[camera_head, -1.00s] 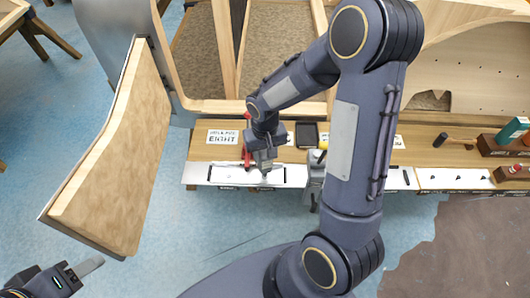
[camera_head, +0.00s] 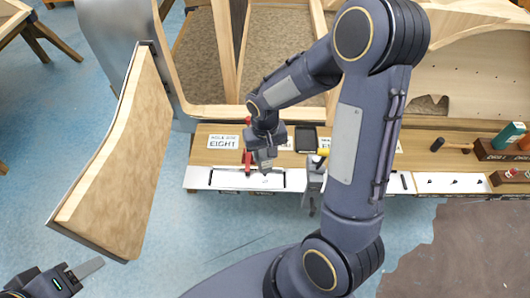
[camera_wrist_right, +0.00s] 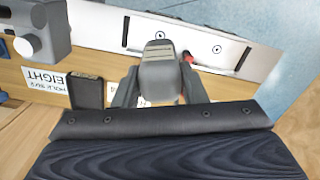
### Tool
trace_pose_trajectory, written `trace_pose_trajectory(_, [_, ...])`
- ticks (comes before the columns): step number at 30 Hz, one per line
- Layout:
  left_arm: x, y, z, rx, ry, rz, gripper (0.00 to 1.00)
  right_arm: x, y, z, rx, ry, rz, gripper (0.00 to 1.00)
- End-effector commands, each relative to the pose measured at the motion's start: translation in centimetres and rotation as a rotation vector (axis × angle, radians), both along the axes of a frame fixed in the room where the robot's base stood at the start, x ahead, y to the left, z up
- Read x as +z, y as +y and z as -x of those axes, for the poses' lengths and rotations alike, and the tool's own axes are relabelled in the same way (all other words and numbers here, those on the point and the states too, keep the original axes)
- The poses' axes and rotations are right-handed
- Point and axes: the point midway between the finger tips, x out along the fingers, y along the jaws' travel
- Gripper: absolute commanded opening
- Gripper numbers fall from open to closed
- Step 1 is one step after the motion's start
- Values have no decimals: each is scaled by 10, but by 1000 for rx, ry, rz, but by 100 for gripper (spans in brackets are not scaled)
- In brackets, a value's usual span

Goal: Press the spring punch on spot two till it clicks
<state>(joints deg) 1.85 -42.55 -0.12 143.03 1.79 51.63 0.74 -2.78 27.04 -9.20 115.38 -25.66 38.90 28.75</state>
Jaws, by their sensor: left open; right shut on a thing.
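My right gripper (camera_head: 265,165) is over the back edge of a white strip (camera_head: 215,179) on the bench. In the right wrist view, its two fingers (camera_wrist_right: 163,92) are shut on a grey, blunt-topped tool, the spring punch (camera_wrist_right: 160,70). The punch's tip is hidden, so I cannot tell if it touches the strip. The white strip (camera_wrist_right: 100,22) there shows small ringed spots, one (camera_wrist_right: 160,36) just beyond the punch and another (camera_wrist_right: 217,49) to its right. I cannot read which is spot two. My left gripper (camera_head: 82,272) is open and empty at the lower left.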

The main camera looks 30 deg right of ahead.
Motion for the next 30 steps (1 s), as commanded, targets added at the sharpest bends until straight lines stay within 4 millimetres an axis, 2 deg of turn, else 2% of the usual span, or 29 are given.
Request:
trace_pose_trajectory(8, [6, 0, 0, 0, 0, 0, 50, 9, 0, -1, 0, -2, 0, 6])
trace_pose_trajectory(21, [38, 0, 0, 0, 0, 0, 50, 51, 0, -1, 0, -2, 0, 6])
trace_pose_trajectory(30, [38, 0, 0, 0, 0, 0, 50, 53, 0, 0, 0, -1, 0, 6])
